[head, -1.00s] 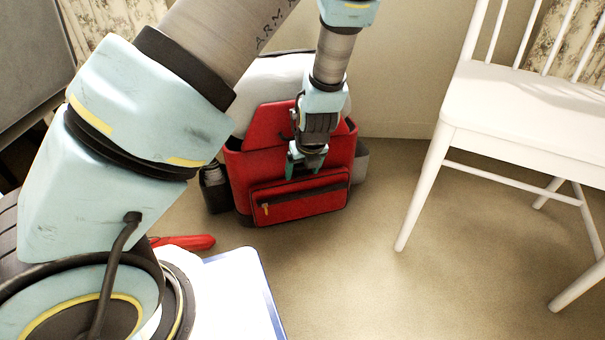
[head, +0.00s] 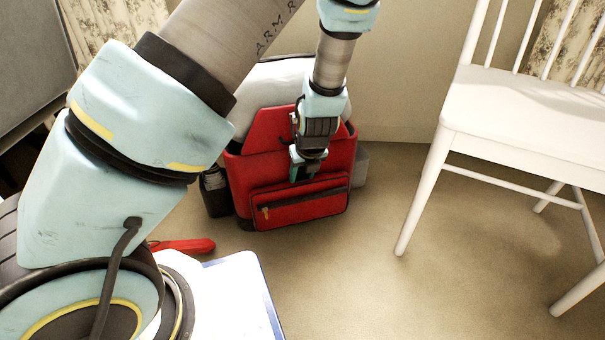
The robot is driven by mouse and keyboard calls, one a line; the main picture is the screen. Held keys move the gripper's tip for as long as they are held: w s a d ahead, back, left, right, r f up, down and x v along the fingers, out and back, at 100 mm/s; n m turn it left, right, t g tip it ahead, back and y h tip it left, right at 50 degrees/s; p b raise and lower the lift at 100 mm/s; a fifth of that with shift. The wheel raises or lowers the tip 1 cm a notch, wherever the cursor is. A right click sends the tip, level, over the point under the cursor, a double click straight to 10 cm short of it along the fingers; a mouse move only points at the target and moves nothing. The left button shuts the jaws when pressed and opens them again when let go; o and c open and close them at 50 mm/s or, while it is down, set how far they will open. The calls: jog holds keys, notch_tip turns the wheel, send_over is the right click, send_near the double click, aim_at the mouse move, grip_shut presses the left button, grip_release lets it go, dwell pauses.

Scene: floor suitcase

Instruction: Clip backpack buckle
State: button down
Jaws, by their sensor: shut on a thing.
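The red backpack (head: 252,168) stands upright on the floor in the middle of the head view, with a zipped front pocket (head: 300,207) and a grey-white top. My gripper (head: 303,176) points down in front of its upper front, above the pocket. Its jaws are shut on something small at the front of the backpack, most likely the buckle. The buckle itself is hidden by the fingers, so I cannot tell whether its halves are joined.
A white chair (head: 530,110) stands at the right. A black bottle (head: 215,190) sits in the backpack's left side pocket. A red item (head: 185,246) lies on the floor at the lower left. Carpet between the backpack and chair is clear.

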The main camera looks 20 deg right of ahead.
dwell(0.4)
notch_tip(320, 180, up, 3)
jog(key=p, duration=0.3)
jog(key=shift+f+p, duration=0.2)
jog(key=shift+p, duration=0.1)
jog(key=c, duration=0.6)
grip_release()
jog(key=shift+r, duration=0.15)
jog(key=shift+o, duration=1.4)
jog(key=p+v, duration=0.7)
jog(key=v, duration=0.3)
jog(key=shift+s+r, duration=0.2)
jog(key=shift+s, duration=0.05)
